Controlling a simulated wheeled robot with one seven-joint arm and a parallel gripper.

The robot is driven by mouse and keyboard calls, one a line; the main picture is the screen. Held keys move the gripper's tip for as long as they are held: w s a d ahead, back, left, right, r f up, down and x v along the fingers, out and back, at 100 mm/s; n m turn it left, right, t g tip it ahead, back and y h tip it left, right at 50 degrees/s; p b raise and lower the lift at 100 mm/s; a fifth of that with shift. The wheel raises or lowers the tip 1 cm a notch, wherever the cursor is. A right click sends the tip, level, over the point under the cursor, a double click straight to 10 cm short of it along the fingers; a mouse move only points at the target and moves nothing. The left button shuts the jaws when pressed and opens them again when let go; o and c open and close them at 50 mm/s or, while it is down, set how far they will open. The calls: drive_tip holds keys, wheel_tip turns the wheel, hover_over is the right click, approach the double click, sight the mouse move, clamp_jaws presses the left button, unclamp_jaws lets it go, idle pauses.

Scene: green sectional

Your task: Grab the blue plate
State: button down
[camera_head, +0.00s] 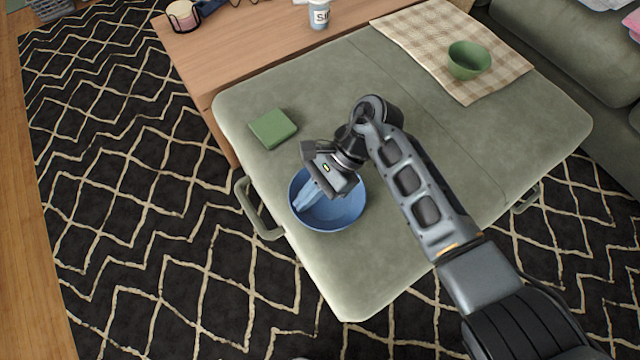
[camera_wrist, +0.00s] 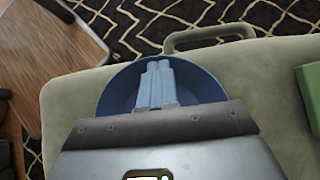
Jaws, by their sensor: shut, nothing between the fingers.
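The blue plate (camera_head: 345,212) looks like a shallow round dish and lies on the green ottoman (camera_head: 262,185), near its left edge. My gripper (camera_head: 303,206) reaches down over the plate, with its fingers over the dish's left inner part. In the wrist view the plate (camera_wrist: 207,84) shows behind the gripper (camera_wrist: 157,66), whose two light blue fingers are together with nothing between them. The gripper body hides the near part of the plate. Whether the fingertips touch the plate, I cannot tell.
A green square block (camera_head: 273,128) lies behind the plate on the ottoman. A green bowl (camera_head: 468,60) stands on a checkered cloth (camera_head: 420,40) at the back right. A wooden table (camera_head: 235,50) with a cup (camera_head: 319,14) adjoins behind. An ottoman handle (camera_head: 248,205) juts out left.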

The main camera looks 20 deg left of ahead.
drive_tip(key=s+a+p, duration=0.1)
drive_tip(key=s+a, duration=0.4)
drive_tip(key=s, duration=0.1)
drive_tip(key=shift+s+p, duration=0.25)
drive_tip(key=shift+p, duration=0.15)
